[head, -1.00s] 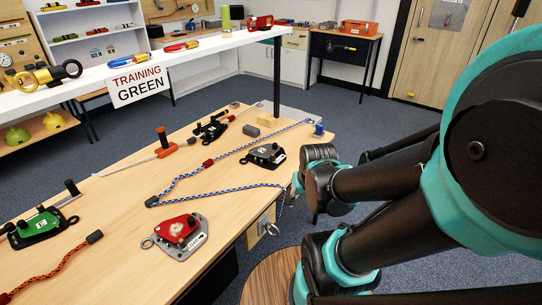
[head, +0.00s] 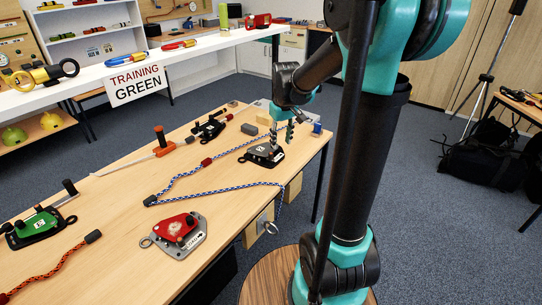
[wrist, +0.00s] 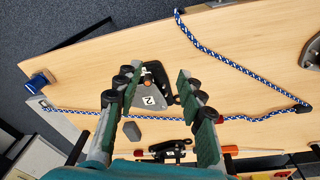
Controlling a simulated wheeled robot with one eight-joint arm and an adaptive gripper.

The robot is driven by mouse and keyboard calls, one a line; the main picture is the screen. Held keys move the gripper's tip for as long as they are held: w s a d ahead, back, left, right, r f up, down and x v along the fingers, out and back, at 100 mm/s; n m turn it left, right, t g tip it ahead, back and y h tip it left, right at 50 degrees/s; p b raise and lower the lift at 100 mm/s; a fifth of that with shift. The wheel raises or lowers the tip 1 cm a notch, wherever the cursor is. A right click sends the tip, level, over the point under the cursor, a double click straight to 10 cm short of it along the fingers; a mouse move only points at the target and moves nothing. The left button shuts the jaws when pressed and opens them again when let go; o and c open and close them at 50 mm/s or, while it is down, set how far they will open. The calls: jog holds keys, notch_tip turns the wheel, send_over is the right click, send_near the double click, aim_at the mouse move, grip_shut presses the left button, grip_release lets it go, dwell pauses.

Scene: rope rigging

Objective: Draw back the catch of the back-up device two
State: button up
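The back-up device two (head: 262,155) is a dark grey and black unit with a white label on the wooden table near its right edge. In the wrist view the device (wrist: 151,101) shows the label "2". A small part with an orange-brown tip (wrist: 147,80) stands up from its dark body; I cannot tell for sure that it is the catch. My gripper (head: 282,132) points down just over the device, fingers apart and empty. In the wrist view my gripper (wrist: 156,80) has one finger on each side of the device. The fingers partly hide it; contact is unclear.
A blue-white rope (head: 210,191) runs over the table close by the device. A small grey block (head: 250,129), a red device (head: 180,234) and a green device (head: 38,226) also lie there.

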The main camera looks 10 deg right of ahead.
notch_tip(320, 180, up, 2)
jog(key=n+g, duration=0.1)
jog(key=n, duration=0.1)
send_over(271, 153)
jog(key=s, duration=0.1)
jog(key=shift+g, duration=0.3)
jog(key=f, duration=1.1)
jog(key=w+f, duration=0.1)
jog(key=f, duration=0.4)
jog(key=shift+f, duration=0.4)
grip_shut()
jog(key=shift+s, duration=0.1)
